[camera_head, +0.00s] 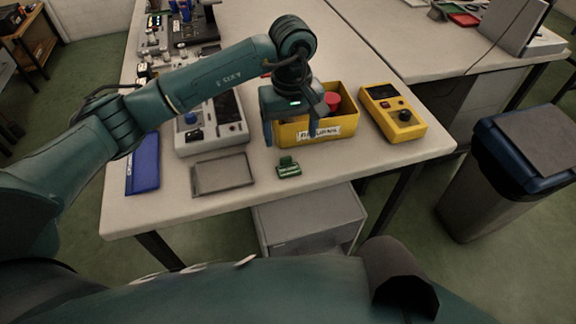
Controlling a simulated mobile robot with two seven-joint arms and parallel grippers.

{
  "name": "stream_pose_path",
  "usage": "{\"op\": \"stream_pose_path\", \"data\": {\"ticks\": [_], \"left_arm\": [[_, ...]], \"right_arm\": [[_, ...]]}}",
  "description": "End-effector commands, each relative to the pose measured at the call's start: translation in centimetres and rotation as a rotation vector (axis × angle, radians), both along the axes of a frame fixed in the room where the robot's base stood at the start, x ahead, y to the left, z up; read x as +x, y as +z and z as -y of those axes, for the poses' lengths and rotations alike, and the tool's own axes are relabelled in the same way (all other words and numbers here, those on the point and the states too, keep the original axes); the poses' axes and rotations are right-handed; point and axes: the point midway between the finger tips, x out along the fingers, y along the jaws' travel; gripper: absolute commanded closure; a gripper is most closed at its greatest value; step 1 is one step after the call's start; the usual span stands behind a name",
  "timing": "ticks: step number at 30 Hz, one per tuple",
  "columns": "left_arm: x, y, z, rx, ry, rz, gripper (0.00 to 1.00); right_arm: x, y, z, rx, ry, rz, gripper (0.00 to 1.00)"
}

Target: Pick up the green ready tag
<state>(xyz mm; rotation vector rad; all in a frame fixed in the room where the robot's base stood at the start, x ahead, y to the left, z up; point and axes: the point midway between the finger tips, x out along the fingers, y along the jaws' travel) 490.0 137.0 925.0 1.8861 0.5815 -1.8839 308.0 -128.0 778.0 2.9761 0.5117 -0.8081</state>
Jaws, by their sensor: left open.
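The green ready tag (288,168) is a small green piece lying near the front edge of the table (230,204). My left gripper (290,137) hangs above and just behind the tag, pointing down, with its two blue fingers apart and nothing seen between them. The gripper is in front of a yellow bin and hides part of it. A gap shows between the fingertips and the tag. My right gripper is not in view.
The yellow bin (345,98) holds a red item. A yellow device (392,112) stands to its right. A grey tray (222,175), a blue binder (143,165) and a grey instrument (232,137) lie left of the tag. A dark waste bin (480,190) stands at right.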

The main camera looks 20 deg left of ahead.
Motion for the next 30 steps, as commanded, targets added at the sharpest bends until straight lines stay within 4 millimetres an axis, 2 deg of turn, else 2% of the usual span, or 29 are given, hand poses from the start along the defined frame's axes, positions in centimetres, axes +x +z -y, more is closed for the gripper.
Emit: {"op": "stream_pose_path", "data": {"ticks": [4,11,21,30], "left_arm": [[-0.1,-2.6,0.1,-0.003,0.001,-0.004,0.25],[-0.1,-4.3,0.0,-0.004,0.000,-0.001,0.25],[-0.6,-8.8,-0.4,-0.006,0.000,-0.002,0.25],[-0.5,-9.2,-0.4,-0.005,0.000,0.001,0.26]], "right_arm": [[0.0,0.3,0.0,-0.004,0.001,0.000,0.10],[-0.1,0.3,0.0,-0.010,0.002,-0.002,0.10],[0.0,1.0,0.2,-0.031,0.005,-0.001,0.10],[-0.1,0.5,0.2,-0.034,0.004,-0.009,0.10]]}}
